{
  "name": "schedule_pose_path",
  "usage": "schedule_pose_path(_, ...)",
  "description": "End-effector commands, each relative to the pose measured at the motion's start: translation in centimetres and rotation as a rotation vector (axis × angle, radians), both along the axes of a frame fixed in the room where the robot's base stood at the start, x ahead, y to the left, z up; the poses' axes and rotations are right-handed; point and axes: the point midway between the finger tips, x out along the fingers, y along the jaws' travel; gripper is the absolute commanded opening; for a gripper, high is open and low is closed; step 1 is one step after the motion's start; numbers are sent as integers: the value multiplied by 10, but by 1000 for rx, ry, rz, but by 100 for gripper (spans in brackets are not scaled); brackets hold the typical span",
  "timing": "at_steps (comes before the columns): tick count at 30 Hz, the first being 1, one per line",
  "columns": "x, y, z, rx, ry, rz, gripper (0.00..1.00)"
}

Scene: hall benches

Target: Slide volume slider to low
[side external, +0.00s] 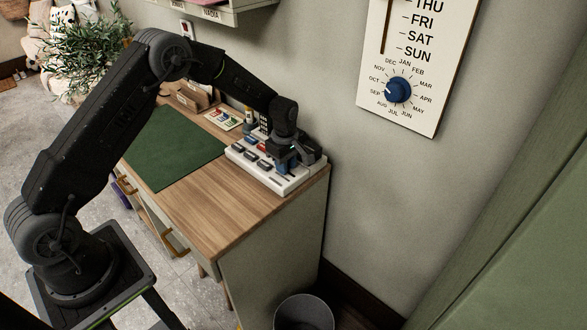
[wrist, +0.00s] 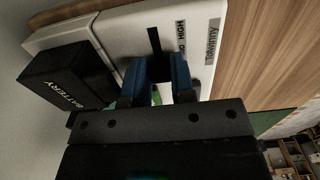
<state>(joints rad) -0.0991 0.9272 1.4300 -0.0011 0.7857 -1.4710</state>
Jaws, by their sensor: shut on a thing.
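The white control panel (side external: 288,188) lies on the desk under my gripper (side external: 283,164). In the wrist view the white panel (wrist: 135,22) shows a black slider slot (wrist: 154,40) with the label HIGH (wrist: 181,29) beside it. Another, partly covered label lies nearer my fingers. My gripper (wrist: 160,75) has its blue fingers down at the near end of the visible slot, shut on the slider knob. The knob is hidden between the fingers, and the rest of the slot is covered by my gripper.
A black box marked BATTERY (wrist: 67,77) is close to the left of my fingers in the wrist view. A green mat (side external: 175,148) covers part of the wooden desk (side external: 225,220). Cards (side external: 224,119) lie behind the panel. A wall calendar (side external: 415,65) hangs at the right.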

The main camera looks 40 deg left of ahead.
Motion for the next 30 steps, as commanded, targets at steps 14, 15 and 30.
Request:
schedule_pose_path(14, 0, 12, 0, 4, -3, 1, 34)
schedule_pose_path(15, 0, 12, 0, 3, -3, 1, 34)
schedule_pose_path(30, 1, 10, 47, 2, -6, 0, 34)
